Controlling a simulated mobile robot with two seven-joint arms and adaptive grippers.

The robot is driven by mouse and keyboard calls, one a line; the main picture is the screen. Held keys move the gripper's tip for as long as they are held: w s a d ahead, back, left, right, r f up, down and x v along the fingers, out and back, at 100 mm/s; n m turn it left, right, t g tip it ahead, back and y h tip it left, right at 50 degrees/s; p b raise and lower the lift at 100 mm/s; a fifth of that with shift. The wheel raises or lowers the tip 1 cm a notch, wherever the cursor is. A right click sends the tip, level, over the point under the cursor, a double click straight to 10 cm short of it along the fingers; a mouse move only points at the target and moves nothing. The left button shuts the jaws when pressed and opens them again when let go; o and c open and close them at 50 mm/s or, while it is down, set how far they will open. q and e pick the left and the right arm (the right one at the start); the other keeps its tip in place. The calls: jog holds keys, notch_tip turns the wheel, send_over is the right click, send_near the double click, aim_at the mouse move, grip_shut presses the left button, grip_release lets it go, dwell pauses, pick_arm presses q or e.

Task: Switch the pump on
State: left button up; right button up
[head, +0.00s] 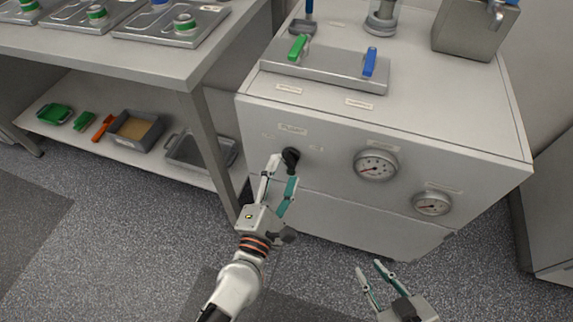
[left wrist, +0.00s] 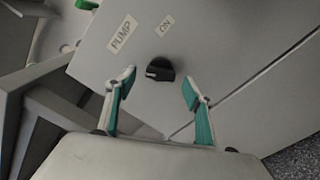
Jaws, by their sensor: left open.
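The pump switch is a black rotary knob (head: 290,156) on the front of the grey cabinet (head: 330,190). In the left wrist view the knob (left wrist: 160,69) sits under a "PUMP" label (left wrist: 122,33) and near an "ON" label (left wrist: 165,23). My left gripper (head: 283,168) is open in front of the knob. In the left wrist view its fingers (left wrist: 158,85) are spread, with the knob seen between and a little beyond the tips; I cannot tell any contact. My right gripper (head: 371,268) has its fingers apart, low in front of the cabinet, away from the knob.
Two gauges (head: 376,165) (head: 432,204) are on the cabinet front, right of the knob. A green-handled valve (head: 298,47) and a blue-handled valve (head: 370,61) are on top. A shelved bench (head: 150,62) stands close on the left. The floor in front is clear.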

aim_at(289, 159)
pick_arm(q)
jog(key=shift+x, duration=1.35)
jog(key=c, duration=1.1)
